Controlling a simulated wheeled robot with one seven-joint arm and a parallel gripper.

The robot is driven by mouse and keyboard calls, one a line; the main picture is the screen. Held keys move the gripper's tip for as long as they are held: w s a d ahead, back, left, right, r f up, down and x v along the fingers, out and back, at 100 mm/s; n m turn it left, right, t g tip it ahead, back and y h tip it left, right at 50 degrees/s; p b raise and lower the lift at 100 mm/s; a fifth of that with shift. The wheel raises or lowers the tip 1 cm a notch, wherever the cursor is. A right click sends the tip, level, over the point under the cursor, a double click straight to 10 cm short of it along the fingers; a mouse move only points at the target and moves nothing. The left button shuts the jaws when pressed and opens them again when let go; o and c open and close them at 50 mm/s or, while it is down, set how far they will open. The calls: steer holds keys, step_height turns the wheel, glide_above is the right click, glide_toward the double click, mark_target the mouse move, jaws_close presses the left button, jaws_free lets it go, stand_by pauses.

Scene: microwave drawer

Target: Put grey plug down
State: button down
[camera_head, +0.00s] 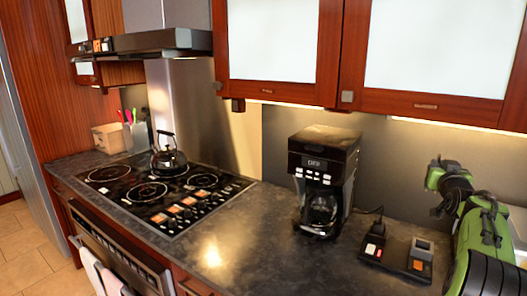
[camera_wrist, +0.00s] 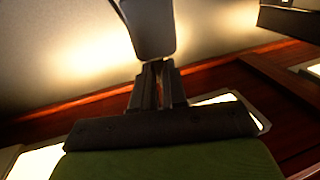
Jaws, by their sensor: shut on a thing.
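In the wrist view my gripper (camera_wrist: 157,68) is shut, its dark fingers close together. A smooth dark grey thing (camera_wrist: 148,27) sits at the fingertips and runs out of the top of the picture; I take it to be the grey plug. Its lower end meets the fingers. A lit wall and reddish cabinet wood lie behind it. In the head view my green arm stands at the right edge, and I cannot make out the fingers or the held thing clearly there.
A black socket strip (camera_head: 390,262) with small grey and red pieces lies on the dark counter (camera_head: 225,245), left of my arm. A coffee maker (camera_head: 322,180) stands further left, then the stove (camera_head: 165,195) with a kettle (camera_head: 167,155). Upper cabinets (camera_head: 430,104) hang above. Counter before the coffee maker is clear.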

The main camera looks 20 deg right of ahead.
steer(key=w+a+f+n+t+y, duration=0.1)
steer(key=w+a+f, duration=0.35)
steer(key=a, duration=0.45)
steer(key=w+a+f+n+y+p, duration=0.1)
steer(key=w+a+f+y, duration=0.15)
steer(key=a+f, duration=0.45)
steer(key=w+a+f+n+t+y, duration=0.1)
steer(key=w+a+f, duration=0.3)
steer(key=a, duration=0.6)
steer(key=s+a+f+n+y, duration=0.2)
steer(key=s+a+f+y, duration=0.1)
steer(key=a, duration=0.9)
steer(key=s+a+f+n+t+y, duration=0.1)
steer(key=s+a, duration=0.5)
steer(key=a, duration=0.7)
step_height(320, 180, down, 2)
steer(key=shift+s+f+n+y+p, duration=0.2)
steer(key=shift+n+y+p, duration=0.3)
steer(key=shift+y, duration=0.55)
steer(key=shift+w+d, duration=0.1)
steer(key=shift+d, duration=0.05)
